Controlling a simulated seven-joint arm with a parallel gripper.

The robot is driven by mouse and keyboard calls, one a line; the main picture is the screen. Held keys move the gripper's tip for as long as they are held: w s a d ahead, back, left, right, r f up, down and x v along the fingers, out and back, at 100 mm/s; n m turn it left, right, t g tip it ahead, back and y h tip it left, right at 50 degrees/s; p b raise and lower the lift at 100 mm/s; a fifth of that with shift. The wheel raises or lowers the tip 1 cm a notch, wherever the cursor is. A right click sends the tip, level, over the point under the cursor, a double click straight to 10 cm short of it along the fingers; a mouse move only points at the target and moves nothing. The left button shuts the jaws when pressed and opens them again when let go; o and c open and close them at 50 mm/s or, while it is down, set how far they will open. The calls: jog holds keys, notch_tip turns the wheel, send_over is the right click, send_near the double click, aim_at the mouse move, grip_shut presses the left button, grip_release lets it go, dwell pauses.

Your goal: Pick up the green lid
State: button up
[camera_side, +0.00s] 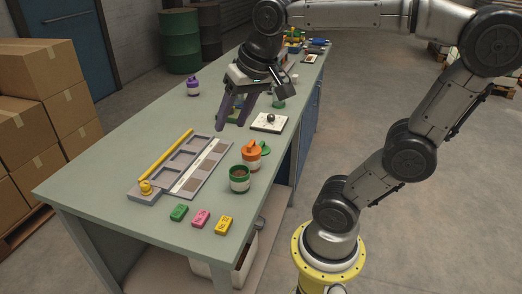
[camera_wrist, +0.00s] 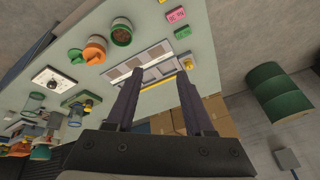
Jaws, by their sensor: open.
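A small green piece that looks like the green lid (camera_side: 265,149) lies on the bench beside an orange-topped container (camera_side: 251,150), partly hidden by it. In the wrist view the green lid (camera_wrist: 75,56) shows at the left, next to the orange top (camera_wrist: 94,53). An open green-and-white canister (camera_side: 239,179) with brown contents stands in front of them. My gripper (camera_side: 231,122) is open and empty above the bench, farther back than the lid and up to its left. Its two dark fingers (camera_wrist: 156,77) are apart in the wrist view with nothing between them.
A grey tray (camera_side: 207,178) with a yellow bar (camera_side: 167,154) lies left of the canister. Green (camera_side: 179,212), pink (camera_side: 201,219) and yellow (camera_side: 223,225) blocks sit near the front edge. A white plate with a dark knob (camera_side: 269,122) lies behind the lid.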

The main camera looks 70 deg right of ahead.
jog(key=w+d+f+m+g, duration=0.1)
jog(key=w+d+f+m, duration=0.15)
jog(key=d, duration=0.55)
jog(key=w+d+f+m+g, duration=0.2)
jog(key=d+m, duration=0.2)
jog(key=d, duration=0.4)
jog(key=w+d+f+m+g, duration=0.1)
jog(key=w+d+f+m, duration=0.2)
jog(key=d, duration=0.5)
jog(key=s+d+f+m, duration=0.2)
jog(key=s+d+f, duration=0.2)
jog(key=d+f, duration=0.1)
jog(key=shift+g+y, duration=0.4)
notch_tip(320, 180, down, 13)
jog(key=shift+w+a+r, duration=0.15)
jog(key=shift+r, duration=0.05)
grip_shut()
